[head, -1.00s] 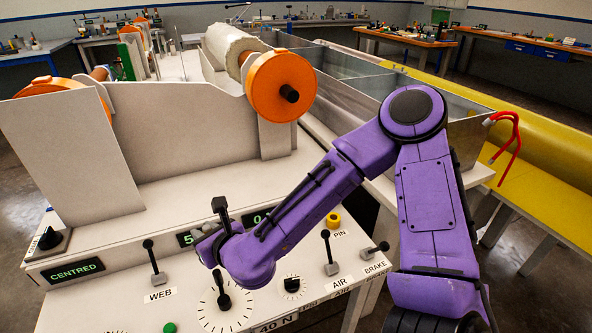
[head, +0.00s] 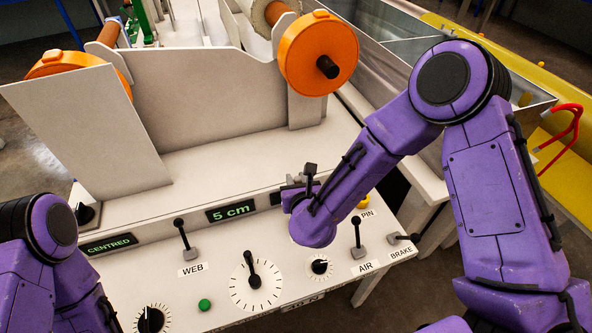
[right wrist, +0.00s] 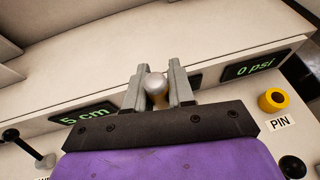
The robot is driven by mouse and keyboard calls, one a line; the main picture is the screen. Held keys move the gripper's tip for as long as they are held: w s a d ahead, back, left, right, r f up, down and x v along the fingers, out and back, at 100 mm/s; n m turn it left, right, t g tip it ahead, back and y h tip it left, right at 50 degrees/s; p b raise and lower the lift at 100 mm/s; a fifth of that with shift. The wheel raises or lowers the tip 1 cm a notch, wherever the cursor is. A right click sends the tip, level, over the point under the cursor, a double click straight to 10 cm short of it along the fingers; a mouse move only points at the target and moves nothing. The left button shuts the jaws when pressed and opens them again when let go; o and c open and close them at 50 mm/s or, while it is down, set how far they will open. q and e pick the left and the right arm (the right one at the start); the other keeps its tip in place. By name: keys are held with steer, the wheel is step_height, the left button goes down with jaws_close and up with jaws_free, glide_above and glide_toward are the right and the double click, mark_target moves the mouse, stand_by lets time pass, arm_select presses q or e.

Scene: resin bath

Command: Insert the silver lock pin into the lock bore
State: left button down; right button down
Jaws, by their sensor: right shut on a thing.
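The silver lock pin (right wrist: 155,84) shows its rounded, shiny head between the two grey fingers of my right gripper (right wrist: 158,76) in the right wrist view. The gripper is shut on it; the pin's lower part is mostly hidden. In the head view my right gripper (head: 299,183) is above the front panel, near the display strip. The lock bore is a yellow ring (right wrist: 273,100) with a dark hole above the PIN label, apart from the gripper and to its right. My left gripper is out of view.
The WEB lever (head: 183,236) and a large dial (head: 256,280) lie to the left. An upright machine wall with an orange roller end (head: 318,55) rises behind.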

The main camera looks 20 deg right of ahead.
steer(key=shift+d+f, duration=0.15)
steer(key=shift+f, duration=0.05)
steer(key=shift+b, duration=0.35)
step_height(320, 180, down, 6)
steer(key=b, duration=0.5)
steer(key=shift+r, duration=0.1)
steer(key=shift+r, duration=0.1)
steer(key=shift+b, duration=0.5)
stand_by(0.9)
